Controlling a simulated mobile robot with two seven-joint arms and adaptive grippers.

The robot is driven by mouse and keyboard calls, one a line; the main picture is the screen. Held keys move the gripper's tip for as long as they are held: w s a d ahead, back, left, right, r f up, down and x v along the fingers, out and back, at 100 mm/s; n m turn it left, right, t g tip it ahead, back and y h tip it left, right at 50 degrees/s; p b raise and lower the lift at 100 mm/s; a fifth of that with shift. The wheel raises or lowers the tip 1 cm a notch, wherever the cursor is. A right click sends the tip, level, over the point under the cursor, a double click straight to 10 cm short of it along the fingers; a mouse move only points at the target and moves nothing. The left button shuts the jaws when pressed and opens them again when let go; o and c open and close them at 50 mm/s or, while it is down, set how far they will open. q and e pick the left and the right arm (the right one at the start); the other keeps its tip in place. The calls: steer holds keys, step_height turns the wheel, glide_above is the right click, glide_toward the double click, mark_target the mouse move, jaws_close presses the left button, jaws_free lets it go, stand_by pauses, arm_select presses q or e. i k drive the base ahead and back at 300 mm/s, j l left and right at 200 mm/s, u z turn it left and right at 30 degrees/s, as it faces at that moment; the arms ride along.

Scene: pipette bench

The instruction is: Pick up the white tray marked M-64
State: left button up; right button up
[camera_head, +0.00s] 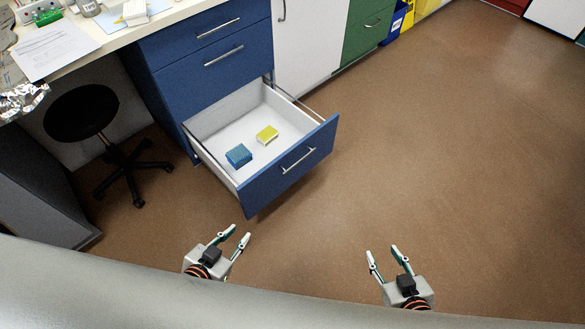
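I see no tray with a readable M-64 mark. A small white block-like object (135,12) sits on the counter at the top left, cut by the picture's edge; I cannot tell whether it is a tray. My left gripper (237,234) is open and empty, in front of the open drawer and apart from it. My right gripper (382,251) is open and empty over the bare floor to the right.
The blue cabinet's bottom drawer (262,186) is pulled out, holding a blue box (238,155) and a yellow box (267,134). A black stool (80,113) stands left under the counter (95,42). Papers (55,50) and crumpled foil (22,100) lie there. The floor (450,150) at right is clear.

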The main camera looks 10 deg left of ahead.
mark_target(266, 134)
steer(key=u, duration=0.4)
steer(key=i+l+u, duration=0.4)
steer(key=l, duration=0.15)
steer(key=i+l+u, duration=0.2)
steer(key=l, duration=0.15)
steer(key=i+l, duration=0.1)
steer(key=l, duration=0.2)
steer(key=i+l+u, duration=0.15)
steer(key=l, duration=0.15)
steer(key=i+l, duration=0.1)
steer(key=l, duration=0.2)
steer(key=i+l, duration=0.15)
steer(key=l, duration=0.25)
steer(key=i+l, duration=0.15)
steer(key=l, duration=0.2)
steer(key=i+l+u, duration=0.1)
steer(key=l, duration=0.3)
steer(key=i+l, duration=0.2)
steer(key=l, duration=0.2)
steer(key=i+l, duration=0.15)
steer(key=l, duration=0.25)
